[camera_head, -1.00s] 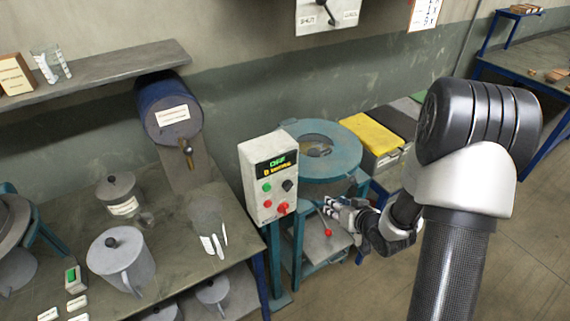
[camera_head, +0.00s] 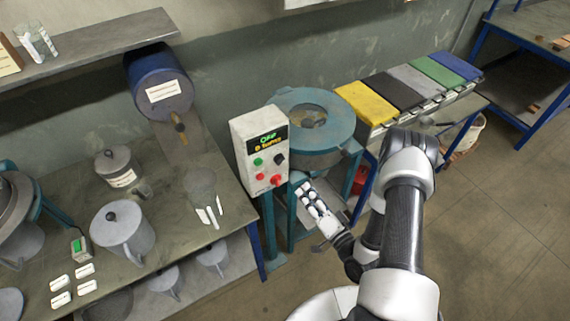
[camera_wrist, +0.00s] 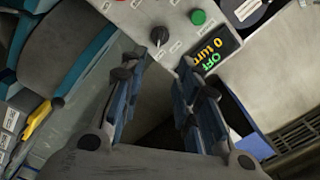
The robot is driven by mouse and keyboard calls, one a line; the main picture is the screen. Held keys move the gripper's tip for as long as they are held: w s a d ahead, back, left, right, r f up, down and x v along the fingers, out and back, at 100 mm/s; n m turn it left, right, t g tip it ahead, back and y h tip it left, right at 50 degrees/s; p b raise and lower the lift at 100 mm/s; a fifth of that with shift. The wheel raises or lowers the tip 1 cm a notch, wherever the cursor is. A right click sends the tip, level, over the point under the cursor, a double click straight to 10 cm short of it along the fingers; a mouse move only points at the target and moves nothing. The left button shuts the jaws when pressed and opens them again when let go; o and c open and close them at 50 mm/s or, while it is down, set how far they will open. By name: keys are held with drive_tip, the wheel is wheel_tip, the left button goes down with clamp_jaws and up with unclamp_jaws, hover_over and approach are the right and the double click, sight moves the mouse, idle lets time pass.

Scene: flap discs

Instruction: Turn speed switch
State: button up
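The pale control box (camera_head: 250,128) stands left of the round teal machine in the head view. Its display shows green "OFF" and an orange line, which reads "0 turn" in the wrist view (camera_wrist: 214,48). The black knob (camera_head: 279,160) is on the box's front, right of a green button (camera_head: 258,161). In the wrist view, the knob (camera_wrist: 158,36) is beyond my fingertips, with its pointer toward the lower part of the picture. My gripper (camera_head: 312,202) is right of and below the box, apart from it. Its fingers (camera_wrist: 158,82) are spread and empty.
The teal machine (camera_head: 335,132) is close behind my gripper. Red buttons (camera_head: 277,180) sit below the knob. A bench (camera_head: 165,228) with pots is on the left. Open floor (camera_head: 490,240) lies at right.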

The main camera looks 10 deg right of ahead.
sight(280, 160)
drive_tip(key=x, duration=1.4)
drive_tip(key=shift+w, duration=0.1)
drive_tip(key=shift+c, duration=0.6)
clamp_jaws()
